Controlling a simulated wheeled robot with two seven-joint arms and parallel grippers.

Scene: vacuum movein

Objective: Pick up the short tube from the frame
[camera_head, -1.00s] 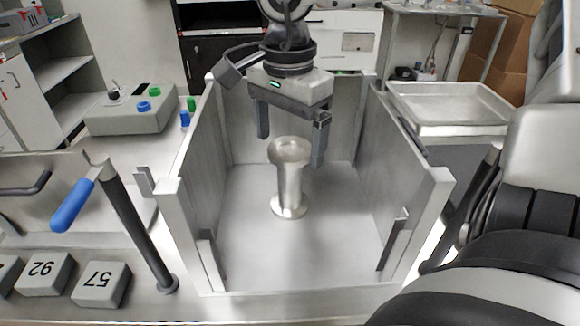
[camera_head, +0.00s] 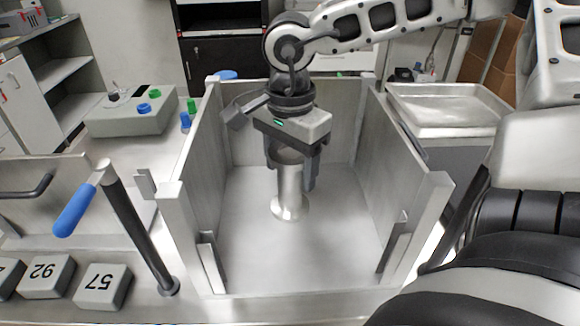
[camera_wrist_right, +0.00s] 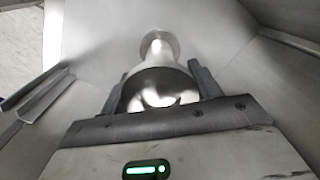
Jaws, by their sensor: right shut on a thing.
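The short tube (camera_head: 289,195) is a shiny metal piece with a flared foot and a wider top. It stands upright on the floor of the metal frame (camera_head: 228,262), an open-fronted box with tall walls. My right gripper (camera_head: 291,176) points down and is shut on the tube's wide upper part, with a finger on each side. In the right wrist view the tube (camera_wrist_right: 158,50) runs away from between the two fingers (camera_wrist_right: 161,84) to its foot. The gripper hides most of its rim in the head view. My left gripper is not in view.
A control box (camera_head: 131,113) with coloured knobs stands left of the frame. A blue-handled lever (camera_head: 75,208) and numbered blocks (camera_head: 103,286) are at the front left. A metal tray (camera_head: 450,108) is at the right. The frame floor around the tube is clear.

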